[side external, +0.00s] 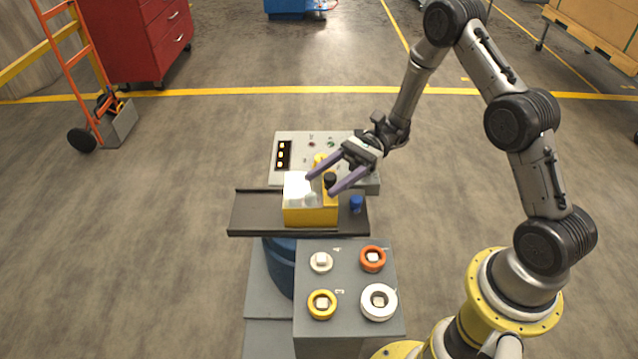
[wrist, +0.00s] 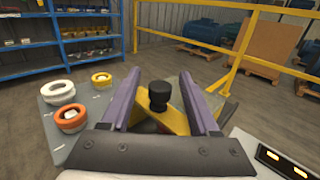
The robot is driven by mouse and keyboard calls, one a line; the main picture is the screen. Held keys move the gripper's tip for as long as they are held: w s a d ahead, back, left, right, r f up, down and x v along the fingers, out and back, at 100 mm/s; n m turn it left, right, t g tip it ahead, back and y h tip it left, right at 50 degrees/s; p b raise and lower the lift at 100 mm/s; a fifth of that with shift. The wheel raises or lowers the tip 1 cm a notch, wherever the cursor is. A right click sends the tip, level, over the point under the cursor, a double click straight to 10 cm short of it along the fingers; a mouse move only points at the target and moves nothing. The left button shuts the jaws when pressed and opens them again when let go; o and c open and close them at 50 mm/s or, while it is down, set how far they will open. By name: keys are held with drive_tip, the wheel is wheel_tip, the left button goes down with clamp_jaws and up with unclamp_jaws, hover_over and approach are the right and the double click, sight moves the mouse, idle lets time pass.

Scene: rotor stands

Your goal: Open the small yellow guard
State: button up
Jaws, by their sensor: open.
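A small yellow box-like guard (side external: 310,216) with a pale, shiny top sits on a dark tray (side external: 255,213). A black knob (side external: 330,179) stands at its right side in the side external view. My gripper (side external: 322,184) comes in from the upper right with its two purple fingers spread, one on each side of the knob. In the wrist view, the black knob (wrist: 160,95) stands between the open fingers, above a yellow part (wrist: 176,122). I see a gap between knob and fingers. Whether the guard is open or closed I cannot tell.
Behind the tray is a grey control panel (side external: 292,140) with lit indicators. A blue knob (side external: 356,203) is right of the guard. In front, a grey stand (side external: 340,270) holds several rings: white, orange and yellow. A red cabinet (side external: 135,40) stands far back left.

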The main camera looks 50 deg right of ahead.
drive_tip(key=shift+a, duration=1.25)
clamp_jaws()
idle(0.5)
